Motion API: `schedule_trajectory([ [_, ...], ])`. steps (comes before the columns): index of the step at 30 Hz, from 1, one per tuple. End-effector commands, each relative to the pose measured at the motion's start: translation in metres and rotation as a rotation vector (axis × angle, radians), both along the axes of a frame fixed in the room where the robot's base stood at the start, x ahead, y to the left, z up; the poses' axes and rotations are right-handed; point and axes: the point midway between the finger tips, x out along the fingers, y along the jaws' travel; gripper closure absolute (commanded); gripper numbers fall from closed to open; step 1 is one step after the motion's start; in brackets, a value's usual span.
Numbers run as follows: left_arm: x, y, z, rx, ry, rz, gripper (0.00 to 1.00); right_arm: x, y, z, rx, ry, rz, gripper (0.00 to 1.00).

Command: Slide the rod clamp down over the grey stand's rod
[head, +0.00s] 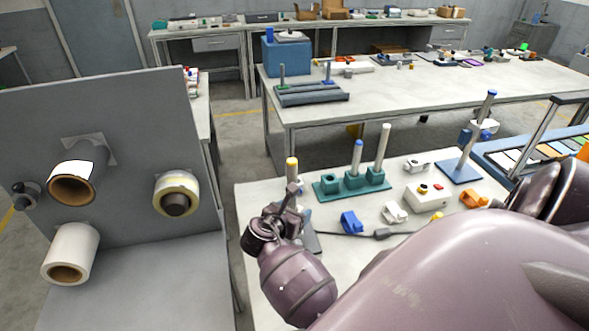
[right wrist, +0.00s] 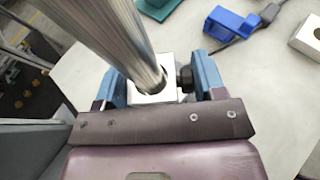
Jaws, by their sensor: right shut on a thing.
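The grey stand's rod (head: 291,174) rises upright with a yellow tip, and part of its grey base (head: 311,241) shows beside my gripper. My right gripper (head: 292,203) is at the rod, below the yellow tip. In the right wrist view, my right gripper (right wrist: 158,92) is shut on the rod clamp (right wrist: 168,82), a pale metal block with a dark knob at its side. The thick rod (right wrist: 118,40) runs down into the clamp's hole, so the clamp appears to be around it. The rod's lower part is hidden. My left gripper is not in view.
A teal stand (head: 327,187) with upright rods stands just behind. A blue clamp (head: 351,222), a white clamp (head: 395,212), a button box (head: 427,196) and an orange clamp (head: 472,198) lie to the right. A grey panel (head: 125,110) with rolls is at left.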

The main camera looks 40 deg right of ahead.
Motion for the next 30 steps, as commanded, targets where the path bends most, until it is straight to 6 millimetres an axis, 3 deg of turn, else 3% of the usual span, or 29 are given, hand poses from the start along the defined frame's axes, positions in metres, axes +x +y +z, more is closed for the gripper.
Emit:
schedule_trajectory([
  [30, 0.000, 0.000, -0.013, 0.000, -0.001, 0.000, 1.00, 0.000, 0.000, -0.041, -0.001, 0.001, 0.002, 0.65],
])
